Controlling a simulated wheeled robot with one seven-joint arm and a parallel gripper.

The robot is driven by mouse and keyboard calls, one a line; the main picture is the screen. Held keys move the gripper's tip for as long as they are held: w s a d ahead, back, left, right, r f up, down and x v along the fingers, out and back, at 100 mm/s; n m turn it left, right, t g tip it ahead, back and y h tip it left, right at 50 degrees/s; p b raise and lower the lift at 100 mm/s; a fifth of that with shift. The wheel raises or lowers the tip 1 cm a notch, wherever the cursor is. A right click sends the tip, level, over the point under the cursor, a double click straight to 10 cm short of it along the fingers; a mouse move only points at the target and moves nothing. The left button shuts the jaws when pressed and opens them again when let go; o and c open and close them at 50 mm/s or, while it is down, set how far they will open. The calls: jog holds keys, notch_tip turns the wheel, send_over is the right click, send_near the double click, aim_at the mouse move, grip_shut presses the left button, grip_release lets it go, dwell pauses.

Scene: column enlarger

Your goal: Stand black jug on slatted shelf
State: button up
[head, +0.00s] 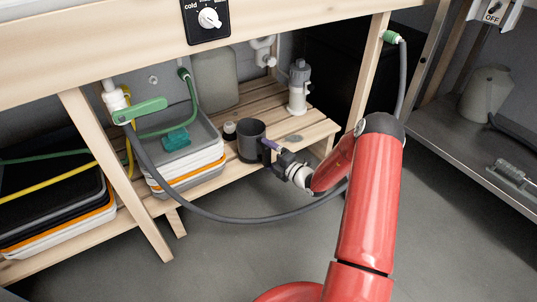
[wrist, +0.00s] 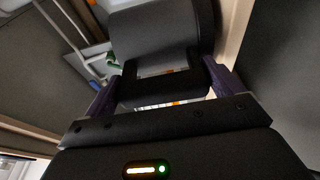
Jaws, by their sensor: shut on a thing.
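The black jug (head: 251,141) is upright at the front part of the slatted shelf (head: 285,112), below the wooden bench. In the head view I cannot tell whether its base touches the slats. My gripper (head: 270,146) reaches it from the right and is shut on the jug's handle side. In the wrist view the jug (wrist: 155,35) fills the upper middle, and its handle (wrist: 160,88) lies between the two purple-padded fingers of my gripper (wrist: 162,92). The jug's base is hidden in the wrist view.
A small dark bottle with a white cap (head: 229,130) stands just left of the jug. Stacked trays (head: 187,165) are further left, and a white-grey cylinder (head: 299,88) stands behind right. A grey hose (head: 250,219) loops low in front. The shelf's right end is mostly clear.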

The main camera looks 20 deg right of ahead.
jog(key=shift+f+b, duration=0.35)
jog(key=shift+f, duration=0.25)
dwell(0.9)
jog(key=o, duration=1.5)
jog(key=shift+o, duration=0.2)
jog(key=p+v, duration=0.2)
jog(key=v, duration=0.6)
jog(key=shift+p, duration=0.3)
dwell(0.4)
